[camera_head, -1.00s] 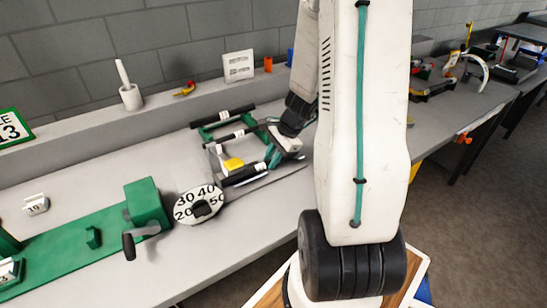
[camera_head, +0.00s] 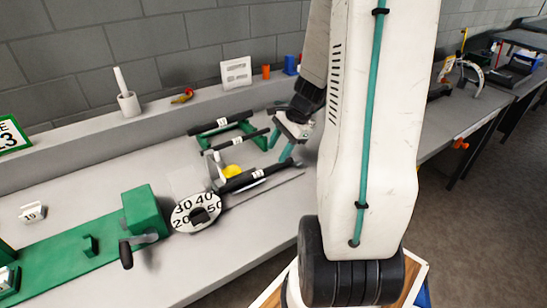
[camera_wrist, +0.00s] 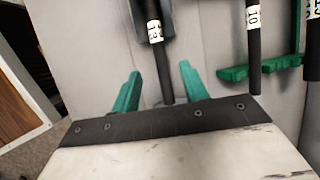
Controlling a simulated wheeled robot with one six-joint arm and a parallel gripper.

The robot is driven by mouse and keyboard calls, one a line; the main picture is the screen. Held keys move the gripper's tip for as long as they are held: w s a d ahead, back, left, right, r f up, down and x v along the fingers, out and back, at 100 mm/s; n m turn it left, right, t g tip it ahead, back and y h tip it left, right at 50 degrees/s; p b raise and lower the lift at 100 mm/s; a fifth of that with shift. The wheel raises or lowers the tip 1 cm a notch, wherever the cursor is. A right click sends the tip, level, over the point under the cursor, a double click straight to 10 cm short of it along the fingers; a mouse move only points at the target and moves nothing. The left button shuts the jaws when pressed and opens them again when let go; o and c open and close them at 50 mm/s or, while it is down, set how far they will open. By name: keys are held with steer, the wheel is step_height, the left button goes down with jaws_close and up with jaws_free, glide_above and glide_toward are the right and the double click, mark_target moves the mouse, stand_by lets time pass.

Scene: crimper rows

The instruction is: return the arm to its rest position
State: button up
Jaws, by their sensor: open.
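My gripper (camera_head: 281,147) is open above the grey bench, at the right end of the green rack. Its two green fingers spread apart in the wrist view (camera_wrist: 160,78). A black bar with a white label (camera_wrist: 161,70) shows between the fingers in that view; I see nothing clamped. In the head view this front bar (camera_head: 240,183) lies left of and below the fingers. My white arm rises at the right and hides part of the bench.
More labelled black bars (camera_head: 221,123) lie on the green rack (camera_head: 246,127). A numbered dial (camera_head: 183,222), a green block (camera_head: 143,210) and a yellow piece (camera_head: 232,171) are nearby. A white holder (camera_head: 129,104) and a white sign (camera_head: 236,73) stand on the back ledge.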

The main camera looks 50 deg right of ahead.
steer(key=shift+s+d+r, duration=0.1)
steer(key=shift+d+r, duration=0.05)
steer(key=shift+r, duration=0.2)
stand_by(0.3)
steer(key=s+a+r+n+h, duration=0.1)
steer(key=s+a+r+n, duration=0.4)
steer(key=a+n, duration=0.1)
steer(key=s+a+r+n+g+h, duration=0.1)
steer(key=s+a+r+n, duration=0.3)
steer(key=a, duration=0.5)
steer(key=s+a+r+n+h, duration=0.1)
steer(key=s+a+r+n, duration=0.4)
steer(key=a+r+n, duration=0.3)
steer(key=shift+s+a+r+n+g+h, duration=0.2)
steer(key=shift+s+n+g+h, duration=0.15)
steer(key=shift+n, duration=0.85)
